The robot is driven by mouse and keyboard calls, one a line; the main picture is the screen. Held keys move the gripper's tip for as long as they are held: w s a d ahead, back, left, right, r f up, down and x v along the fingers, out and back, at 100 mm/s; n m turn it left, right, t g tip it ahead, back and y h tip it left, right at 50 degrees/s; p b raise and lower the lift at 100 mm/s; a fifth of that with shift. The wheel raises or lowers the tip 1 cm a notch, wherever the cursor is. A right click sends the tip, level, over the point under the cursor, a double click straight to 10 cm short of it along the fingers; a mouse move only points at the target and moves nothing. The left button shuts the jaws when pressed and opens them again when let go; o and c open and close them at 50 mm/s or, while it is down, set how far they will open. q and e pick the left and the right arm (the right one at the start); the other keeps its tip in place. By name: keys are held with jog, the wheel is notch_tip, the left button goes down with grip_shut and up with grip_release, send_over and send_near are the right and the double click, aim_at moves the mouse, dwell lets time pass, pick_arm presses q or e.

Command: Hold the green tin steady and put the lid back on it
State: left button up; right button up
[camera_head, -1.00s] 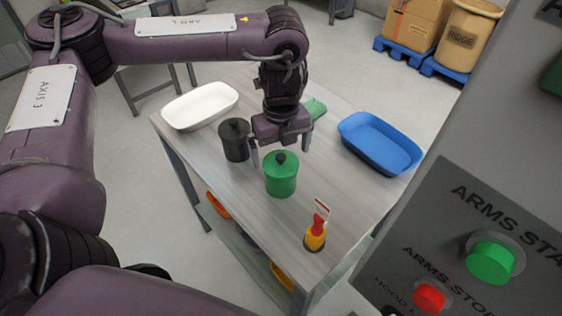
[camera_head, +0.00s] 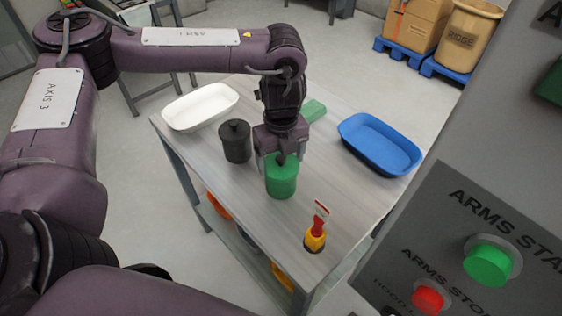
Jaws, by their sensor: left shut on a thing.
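The green tin (camera_head: 281,182) stands upright near the middle of the table, with a dark knob (camera_head: 281,160) showing at its top. A green lid appears to sit on it, but my gripper covers much of the top and I cannot tell how well it is seated. My left gripper (camera_head: 281,165) comes down from behind and above, with its fingers at the two sides of the tin's upper part, shut on the tin. My right gripper is not in view.
A black lidded tin (camera_head: 235,142) stands just left of the green one. A white tray (camera_head: 200,107), a blue tray (camera_head: 380,145) and a flat green item (camera_head: 313,110) lie farther back.

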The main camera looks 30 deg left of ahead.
aim_at(281, 157)
pick_arm(q)
jog(key=shift+r, duration=0.65)
notch_tip(281, 157, up, 19)
jog(key=p, duration=0.2)
jog(key=shift+f+p, duration=0.15)
jog(key=shift+p, duration=0.2)
